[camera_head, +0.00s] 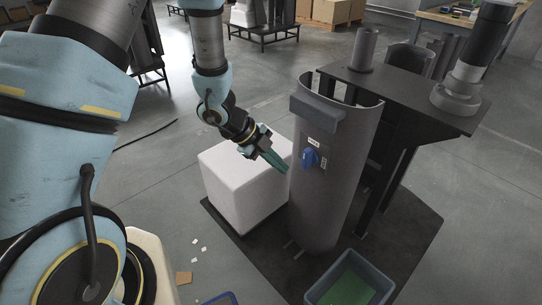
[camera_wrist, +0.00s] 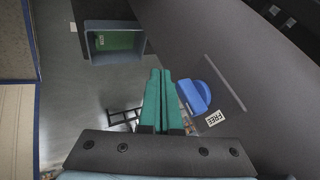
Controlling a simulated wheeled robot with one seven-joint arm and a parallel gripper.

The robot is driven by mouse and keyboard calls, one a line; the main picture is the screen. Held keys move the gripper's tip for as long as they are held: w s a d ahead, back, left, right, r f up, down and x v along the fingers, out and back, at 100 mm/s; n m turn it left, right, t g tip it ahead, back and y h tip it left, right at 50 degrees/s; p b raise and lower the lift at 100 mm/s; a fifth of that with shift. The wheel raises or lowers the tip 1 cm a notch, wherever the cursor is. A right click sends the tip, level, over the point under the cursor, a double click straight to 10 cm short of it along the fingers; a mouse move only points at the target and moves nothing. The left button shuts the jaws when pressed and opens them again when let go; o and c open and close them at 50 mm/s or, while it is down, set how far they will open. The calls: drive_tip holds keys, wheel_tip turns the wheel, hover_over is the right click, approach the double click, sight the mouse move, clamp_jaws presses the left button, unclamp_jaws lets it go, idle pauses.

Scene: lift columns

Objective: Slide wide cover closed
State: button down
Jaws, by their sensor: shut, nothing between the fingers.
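A tall grey curved cover (camera_head: 328,205) wraps the front of a lift column, and its open top shows. A blue handle (camera_head: 309,158) and small labels sit on its face. In the wrist view the cover (camera_wrist: 225,45) fills the right side, with the blue handle (camera_wrist: 194,96) and a label reading FREE (camera_wrist: 216,118) right of my fingers. My gripper (camera_head: 283,167) has green fingers, pressed together and empty, just left of the cover's left edge. The fingers also show in the wrist view (camera_wrist: 160,75). I cannot tell whether they touch the cover.
A white block (camera_head: 235,185) stands left of the cover, below my arm. A grey bin (camera_head: 352,285) with a green bottom is in front. A dark tabletop (camera_head: 405,95) with a cylindrical post lies behind right. Open floor lies left, with small scraps.

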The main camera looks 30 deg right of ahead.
drive_tip(key=shift+d+f+p, duration=0.25)
drive_tip(key=shift+d+f, duration=0.35)
drive_tip(key=shift+d, duration=0.45)
drive_tip(key=shift+d+f+p, duration=0.2)
drive_tip(key=shift+d+f, duration=0.35)
drive_tip(key=shift+d, duration=0.5)
drive_tip(key=shift+d+f+p, duration=0.25)
drive_tip(key=shift+d+f, duration=0.35)
drive_tip(key=shift+d, duration=0.45)
